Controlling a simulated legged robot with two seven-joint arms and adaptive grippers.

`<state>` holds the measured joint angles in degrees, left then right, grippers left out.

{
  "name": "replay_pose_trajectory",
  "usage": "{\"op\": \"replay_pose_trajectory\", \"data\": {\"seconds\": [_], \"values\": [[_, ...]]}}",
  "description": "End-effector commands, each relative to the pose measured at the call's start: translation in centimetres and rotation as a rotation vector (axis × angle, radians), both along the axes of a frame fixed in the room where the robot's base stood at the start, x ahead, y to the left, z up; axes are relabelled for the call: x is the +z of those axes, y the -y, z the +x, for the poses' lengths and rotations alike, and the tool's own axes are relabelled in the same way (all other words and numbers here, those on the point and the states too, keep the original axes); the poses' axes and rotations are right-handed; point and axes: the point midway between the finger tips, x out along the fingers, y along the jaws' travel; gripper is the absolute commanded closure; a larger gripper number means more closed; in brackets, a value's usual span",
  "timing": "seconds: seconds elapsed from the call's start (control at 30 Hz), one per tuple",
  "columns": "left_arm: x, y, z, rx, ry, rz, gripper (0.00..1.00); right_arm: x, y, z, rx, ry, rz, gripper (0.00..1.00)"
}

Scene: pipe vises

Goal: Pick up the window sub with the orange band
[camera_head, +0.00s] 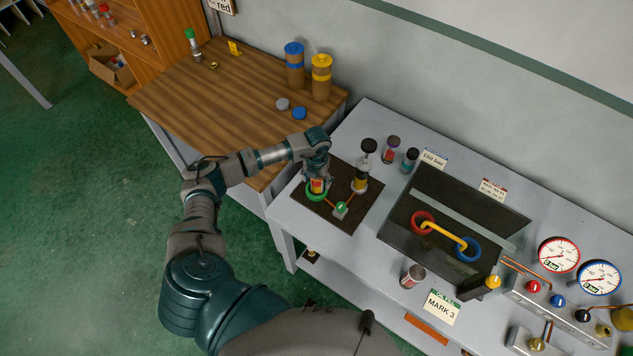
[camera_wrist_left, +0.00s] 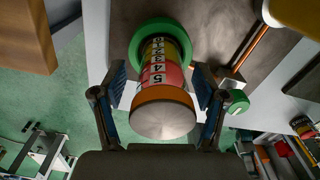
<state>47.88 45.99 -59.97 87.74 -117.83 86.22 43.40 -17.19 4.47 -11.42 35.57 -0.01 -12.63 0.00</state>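The window sub with the orange band (camera_wrist_left: 163,108) stands in a green ring (camera_wrist_left: 140,35) in the left wrist view. It has a grey end cap, an orange band and a numbered window with red and yellow inside. In the head view the sub (camera_head: 317,186) shows partly beneath my gripper, in the green ring (camera_head: 316,197) on a dark mat (camera_head: 335,215). My left gripper (camera_wrist_left: 160,82) is open, with one finger on each side of the sub and small gaps visible. It also shows in the head view (camera_head: 317,177). My right gripper is not in view.
Beside the sub stands a black-topped post fixture (camera_head: 361,180) with a green knob (camera_head: 341,207) near it. Other small cylinders (camera_head: 391,150) (camera_head: 410,160) (camera_head: 413,275) stand on the grey bench. A dark tray (camera_head: 400,226) holds red and blue rings.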

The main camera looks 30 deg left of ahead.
Motion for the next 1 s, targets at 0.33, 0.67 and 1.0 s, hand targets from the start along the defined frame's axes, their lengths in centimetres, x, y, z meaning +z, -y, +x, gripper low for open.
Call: {"op": "replay_pose_trajectory", "data": {"seconds": [0.33,0.67,1.0], "values": [[0.1,-0.1,0.1,0.000,0.001,-0.002,1.00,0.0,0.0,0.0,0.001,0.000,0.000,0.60],[0.7,-0.2,0.1,0.001,0.003,-0.002,1.00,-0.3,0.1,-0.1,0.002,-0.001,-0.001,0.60],[3.7,0.6,-2.3,-0.005,0.001,0.000,1.00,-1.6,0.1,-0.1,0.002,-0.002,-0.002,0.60]]}}
